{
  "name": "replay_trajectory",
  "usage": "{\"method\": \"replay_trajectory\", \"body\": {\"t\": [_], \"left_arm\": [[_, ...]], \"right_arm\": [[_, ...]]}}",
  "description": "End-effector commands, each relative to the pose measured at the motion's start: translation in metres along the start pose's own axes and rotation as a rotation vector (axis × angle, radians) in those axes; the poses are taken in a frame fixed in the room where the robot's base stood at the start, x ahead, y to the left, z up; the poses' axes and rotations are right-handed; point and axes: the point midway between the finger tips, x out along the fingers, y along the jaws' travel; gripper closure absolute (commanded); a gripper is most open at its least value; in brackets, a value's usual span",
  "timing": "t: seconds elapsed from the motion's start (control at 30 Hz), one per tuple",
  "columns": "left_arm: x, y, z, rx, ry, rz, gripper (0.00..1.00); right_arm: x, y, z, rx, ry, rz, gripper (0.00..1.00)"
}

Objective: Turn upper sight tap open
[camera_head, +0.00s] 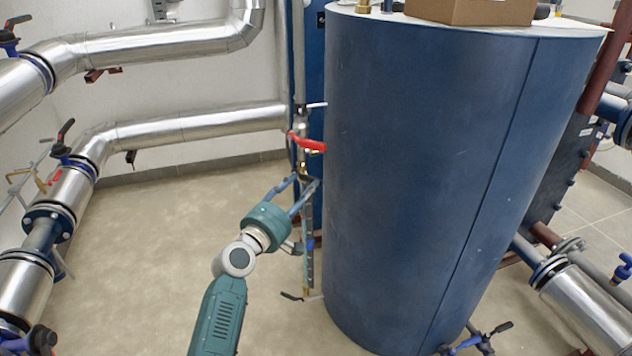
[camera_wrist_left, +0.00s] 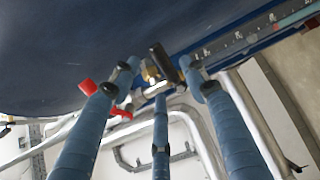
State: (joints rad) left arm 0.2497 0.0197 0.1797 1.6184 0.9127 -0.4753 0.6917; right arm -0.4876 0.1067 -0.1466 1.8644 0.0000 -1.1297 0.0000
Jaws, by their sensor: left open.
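The sight gauge (camera_head: 308,250) is a thin upright strip with a marked scale at the left side of the big blue tank. Near its top is a small brass tap (camera_head: 303,177), partly hidden by my fingers in the head view. In the left wrist view the brass tap (camera_wrist_left: 150,74) and its short black handle (camera_wrist_left: 160,60) lie just beyond the fingertips. My left gripper (camera_head: 305,184) is open, its blue fingers spread close around the tap. It fills the left wrist view (camera_wrist_left: 158,80); whether a finger touches the handle I cannot tell. My right gripper is out of view.
A red lever (camera_head: 305,143) sits just above the tap, close to my fingers. The blue tank (camera_head: 430,170) stands close on the right. A black lower lever (camera_head: 300,297) is near the floor. Silver pipes (camera_head: 190,125) run behind; the floor (camera_head: 150,260) at left is clear.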

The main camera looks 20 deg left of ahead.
Motion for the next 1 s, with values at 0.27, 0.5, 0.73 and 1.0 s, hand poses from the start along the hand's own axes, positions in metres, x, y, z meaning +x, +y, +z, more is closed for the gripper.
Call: {"method": "replay_trajectory", "body": {"t": [0.27,0.5,0.73,1.0], "left_arm": [[0.049,-0.002,0.0,0.001,0.0,0.0,0.55],[0.063,-0.001,0.0,0.002,0.0,-0.001,0.55],[0.064,-0.001,0.0,0.003,0.0,-0.001,0.55],[0.064,-0.001,0.0,0.003,0.0,-0.002,1.0]], "right_arm": [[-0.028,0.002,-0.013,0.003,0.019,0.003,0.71],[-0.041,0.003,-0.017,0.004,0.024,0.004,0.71],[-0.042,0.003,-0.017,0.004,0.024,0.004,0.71],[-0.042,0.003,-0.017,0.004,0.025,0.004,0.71]]}}
